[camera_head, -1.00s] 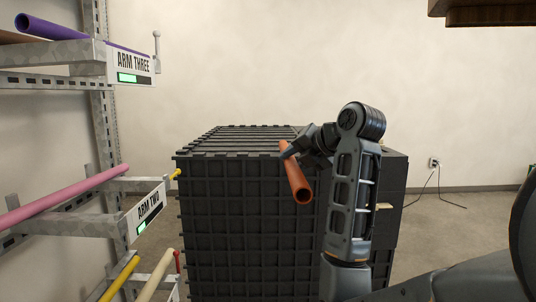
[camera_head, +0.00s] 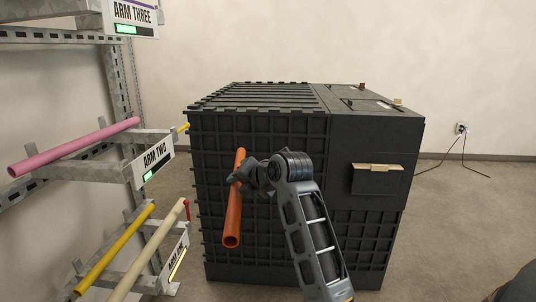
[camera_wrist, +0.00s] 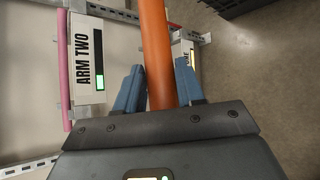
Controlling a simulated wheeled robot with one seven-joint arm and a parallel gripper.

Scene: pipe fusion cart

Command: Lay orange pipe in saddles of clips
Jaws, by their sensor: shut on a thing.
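The orange pipe (camera_head: 233,215) is held by my gripper (camera_head: 241,179) in front of the dark ribbed cart. In the head view it tilts, its open end low and toward me. In the wrist view the orange pipe (camera_wrist: 154,45) runs up between the two blue fingers of my gripper (camera_wrist: 160,88), which are shut around it. I cannot make out any clips or saddles in either view; the top of the cart (camera_head: 260,122) shows parallel ribs.
A metal rack at left has arms with signs; a pink pipe (camera_head: 75,147) lies on arm two, and yellow (camera_head: 115,250) and cream (camera_head: 148,250) pipes lie lower. The cart's right side has a drawer (camera_head: 378,179).

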